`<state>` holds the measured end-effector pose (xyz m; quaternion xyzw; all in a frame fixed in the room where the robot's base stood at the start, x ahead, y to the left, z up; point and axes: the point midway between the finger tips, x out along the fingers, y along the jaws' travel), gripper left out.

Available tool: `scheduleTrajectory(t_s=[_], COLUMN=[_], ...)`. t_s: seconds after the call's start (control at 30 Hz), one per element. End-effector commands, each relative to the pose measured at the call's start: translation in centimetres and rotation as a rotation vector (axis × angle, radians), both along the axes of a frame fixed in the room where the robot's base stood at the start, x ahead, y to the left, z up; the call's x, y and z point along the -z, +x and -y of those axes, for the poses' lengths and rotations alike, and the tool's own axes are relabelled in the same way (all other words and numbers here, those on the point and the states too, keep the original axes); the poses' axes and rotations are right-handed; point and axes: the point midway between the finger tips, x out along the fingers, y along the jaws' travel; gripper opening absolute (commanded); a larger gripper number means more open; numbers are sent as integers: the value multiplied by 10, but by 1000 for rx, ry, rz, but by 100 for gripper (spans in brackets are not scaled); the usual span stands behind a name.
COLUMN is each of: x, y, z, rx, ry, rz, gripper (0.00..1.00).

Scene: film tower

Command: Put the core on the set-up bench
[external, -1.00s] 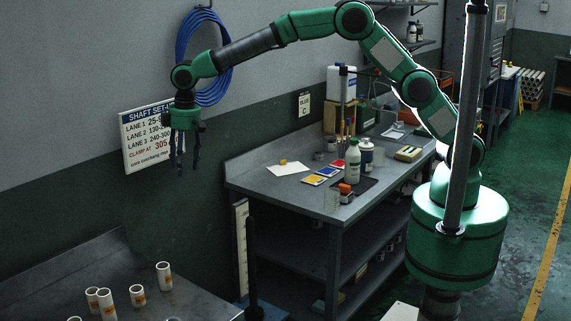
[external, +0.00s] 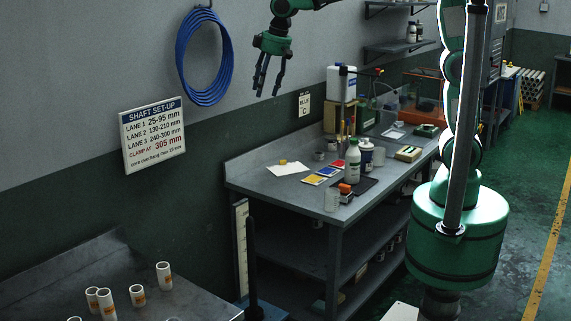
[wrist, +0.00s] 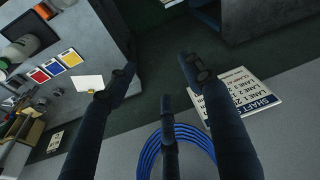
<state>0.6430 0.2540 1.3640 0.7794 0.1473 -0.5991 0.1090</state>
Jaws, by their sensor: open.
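Several white tube cores with orange labels, one of them here (external: 163,275), stand upright on the dark bench (external: 205,296) at lower left in the external view. A pale cylinder (external: 332,200) stands at the front edge of the grey middle bench (external: 262,190); I cannot tell whether it is a core. The "SHAFT SET-UP" sign (external: 154,136) hangs on the wall above and behind the left bench. My gripper (external: 267,90) is open and empty, high up between the blue hose and the middle bench. In the wrist view its fingers (wrist: 156,72) are spread with nothing between them.
A blue hose coil (external: 203,57) hangs on the wall left of my gripper. A dark post (external: 253,265) stands between the benches.

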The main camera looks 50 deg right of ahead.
Motion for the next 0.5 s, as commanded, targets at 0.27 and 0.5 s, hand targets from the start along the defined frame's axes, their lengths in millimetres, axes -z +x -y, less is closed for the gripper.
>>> scheduleTrajectory(t_s=[0.27, 0.5], x=[-26, -35], y=[-56, -109], z=[74, 127], rx=[74, 138], ry=[15, 25], rz=[45, 83], gripper=[52, 52])
